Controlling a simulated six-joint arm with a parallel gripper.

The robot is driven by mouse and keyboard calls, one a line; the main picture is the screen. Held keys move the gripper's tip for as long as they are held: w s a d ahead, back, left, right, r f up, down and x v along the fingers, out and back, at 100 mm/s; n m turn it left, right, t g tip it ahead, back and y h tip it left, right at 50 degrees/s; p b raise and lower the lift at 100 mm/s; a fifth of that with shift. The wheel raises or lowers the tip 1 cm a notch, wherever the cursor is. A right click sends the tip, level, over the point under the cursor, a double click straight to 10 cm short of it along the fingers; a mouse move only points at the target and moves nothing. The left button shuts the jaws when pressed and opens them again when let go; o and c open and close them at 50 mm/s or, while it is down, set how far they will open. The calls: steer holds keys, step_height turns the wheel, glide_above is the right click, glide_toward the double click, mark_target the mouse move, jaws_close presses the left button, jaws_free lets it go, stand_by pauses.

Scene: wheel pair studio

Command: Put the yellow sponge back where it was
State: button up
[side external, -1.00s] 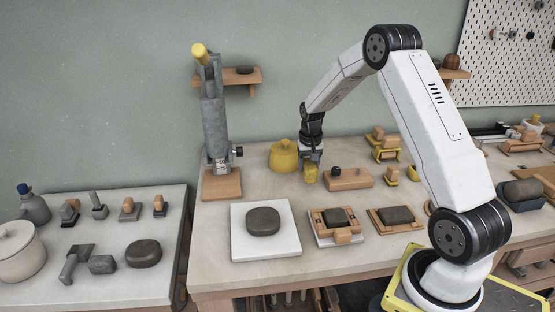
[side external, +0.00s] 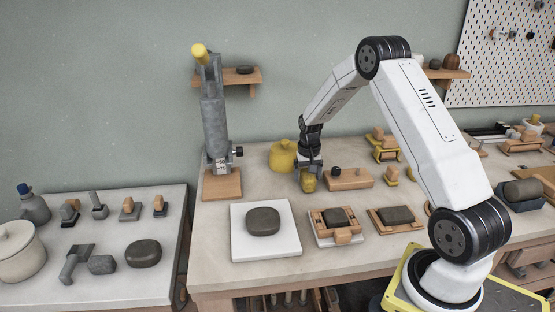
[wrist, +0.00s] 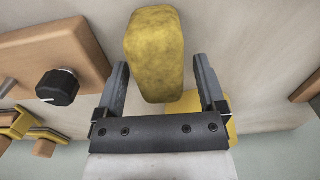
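The yellow sponge (side external: 309,183) stands upright on the bench, between the yellow pot and a wooden block with a dark knob. It also shows in the wrist view (wrist: 155,55), between my fingers. My gripper (side external: 309,168) is just above and around it, pointing down. In the wrist view my gripper (wrist: 163,80) has its fingers spread, with a clear gap between the sponge and the right finger. The gap at the left finger is very small, and I cannot tell if they touch.
The yellow pot (side external: 283,157) stands close behind and left. The wooden block (side external: 349,179) is close on the right, its dark knob (wrist: 57,86) near my finger. A white board (side external: 265,246) with a dark stone lies in front. Some bare bench lies in between.

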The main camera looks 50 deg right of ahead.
steer(key=shift+r, duration=0.15)
step_height(320, 180, up, 12)
stand_by(0.9)
steer(key=shift+a, duration=0.1)
stand_by(0.4)
steer(key=s+a+n+t, duration=0.1)
steer(key=s+a+n, duration=0.3)
steer(key=a, duration=1.1)
steer(key=s+a+f+n+t, duration=0.1)
steer(key=s+a+n, duration=0.4)
steer(key=s+a, duration=0.5)
steer(key=shift+s+a+f+t, duration=0.35)
steer(key=shift+s+f, duration=0.2)
steer(key=shift+f, duration=0.2)
